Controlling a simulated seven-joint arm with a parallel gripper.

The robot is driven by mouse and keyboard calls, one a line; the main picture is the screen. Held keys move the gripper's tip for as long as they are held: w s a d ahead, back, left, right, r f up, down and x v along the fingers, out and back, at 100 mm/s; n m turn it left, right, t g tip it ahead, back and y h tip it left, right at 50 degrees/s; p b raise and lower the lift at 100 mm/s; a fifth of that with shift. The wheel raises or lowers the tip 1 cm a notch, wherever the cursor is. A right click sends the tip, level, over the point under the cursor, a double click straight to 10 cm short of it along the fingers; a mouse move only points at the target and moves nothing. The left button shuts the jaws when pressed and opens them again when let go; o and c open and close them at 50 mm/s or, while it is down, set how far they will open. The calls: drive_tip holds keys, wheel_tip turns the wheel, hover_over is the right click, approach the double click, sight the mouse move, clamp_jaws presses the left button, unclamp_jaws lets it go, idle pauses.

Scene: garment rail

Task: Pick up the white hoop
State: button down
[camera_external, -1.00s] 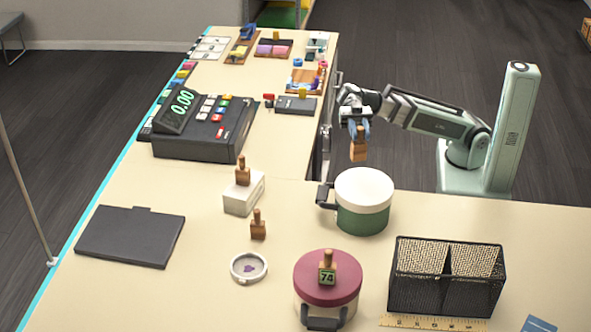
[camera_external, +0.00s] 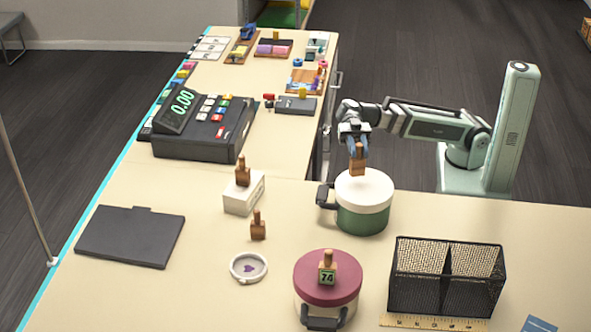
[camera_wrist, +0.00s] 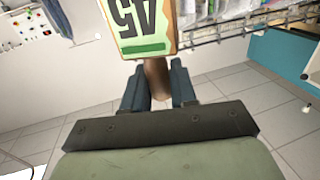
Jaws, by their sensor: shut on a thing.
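A white ring (camera_external: 248,267), the hoop-like thing here, lies flat on the counter with a small purple shape inside it. My gripper (camera_external: 355,146) is well to its right and farther back, not touching it. The gripper is shut on the handle of a wooden stamp-like block (camera_external: 357,164). In the wrist view the block (camera_wrist: 140,28) shows an upside-down "45" on a white and green face, with its handle between the fingers (camera_wrist: 157,88). The block appears over the back of the white-lidded green pot (camera_external: 363,190); I cannot tell whether it touches the lid.
A red-lidded pot (camera_external: 312,282) bears a block marked "74". Small wooden blocks stand by the ring (camera_external: 258,226) and on a white box (camera_external: 244,197). A black mesh basket (camera_external: 440,290) is at right, a cash register (camera_external: 200,140) at back left.

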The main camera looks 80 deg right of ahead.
sight(358, 158)
drive_tip(key=shift+f, duration=1.85)
drive_tip(key=shift+f, duration=0.15)
drive_tip(key=c, duration=0.9)
unclamp_jaws()
drive_tip(key=v, duration=1.3)
drive_tip(key=shift+w+f, duration=0.15)
drive_tip(key=shift+f, duration=0.15)
drive_tip(key=shift+d, duration=0.4)
drive_tip(key=shift+c, duration=0.7)
